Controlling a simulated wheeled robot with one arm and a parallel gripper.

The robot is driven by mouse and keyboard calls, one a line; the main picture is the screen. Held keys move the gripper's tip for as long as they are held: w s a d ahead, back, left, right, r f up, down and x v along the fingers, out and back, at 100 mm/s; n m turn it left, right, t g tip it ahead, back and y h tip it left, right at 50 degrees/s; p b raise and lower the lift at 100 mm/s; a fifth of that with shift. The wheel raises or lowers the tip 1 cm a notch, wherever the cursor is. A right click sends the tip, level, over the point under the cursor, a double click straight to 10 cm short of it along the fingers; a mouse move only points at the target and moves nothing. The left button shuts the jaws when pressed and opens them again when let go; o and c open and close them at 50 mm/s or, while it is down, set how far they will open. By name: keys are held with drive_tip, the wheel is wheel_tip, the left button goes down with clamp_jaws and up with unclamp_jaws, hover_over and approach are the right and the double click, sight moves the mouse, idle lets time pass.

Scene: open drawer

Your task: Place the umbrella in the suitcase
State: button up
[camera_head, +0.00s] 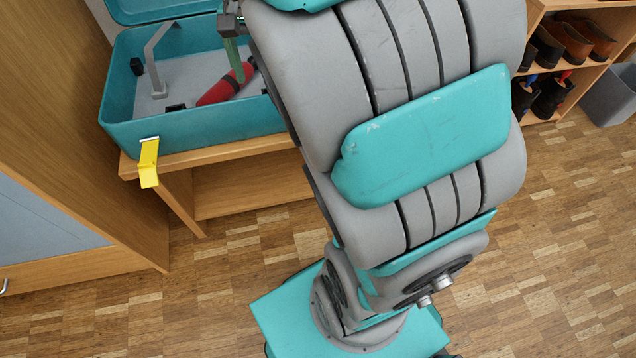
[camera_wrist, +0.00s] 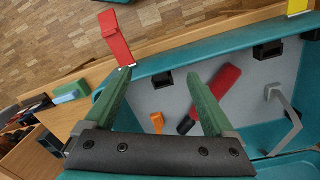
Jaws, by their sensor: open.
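The open teal suitcase (camera_head: 200,133) sits on the wooden bench at upper left in the head view; its rim also shows in the wrist view (camera_wrist: 220,47). The red umbrella (camera_head: 221,91) lies on the suitcase's grey floor, and it shows in the wrist view (camera_wrist: 223,81) with a black part at its lower end. My gripper (camera_head: 238,74) is over the suitcase near the umbrella. In the wrist view its green fingers (camera_wrist: 158,73) are spread with nothing between their tips. The right finger overlaps part of the umbrella in that view; I cannot tell whether they touch.
A yellow latch (camera_head: 149,163) and a red latch (camera_wrist: 116,37) hang at the suitcase's front edge. A grey lid bracket (camera_head: 153,62) stands inside at left. A small orange item (camera_wrist: 157,121) shows inside. The shoe shelf (camera_head: 577,75) stands at right; the parquet floor is largely free.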

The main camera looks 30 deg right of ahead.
drive_tip(key=s+a+f+n, duration=0.1)
drive_tip(key=s+f+n, duration=0.1)
drive_tip(key=s, duration=0.6)
drive_tip(key=s+f+n, duration=0.3)
drive_tip(key=s, duration=0.4)
drive_tip(key=s+a+f+n+g, duration=0.1)
drive_tip(key=s+f+n, duration=0.1)
drive_tip(key=s, duration=0.6)
drive_tip(key=shift+s+a+f+n, duration=0.15)
drive_tip(key=shift+s+a+n, duration=0.2)
drive_tip(key=shift+n, duration=0.35)
drive_tip(key=shift+d, duration=0.1)
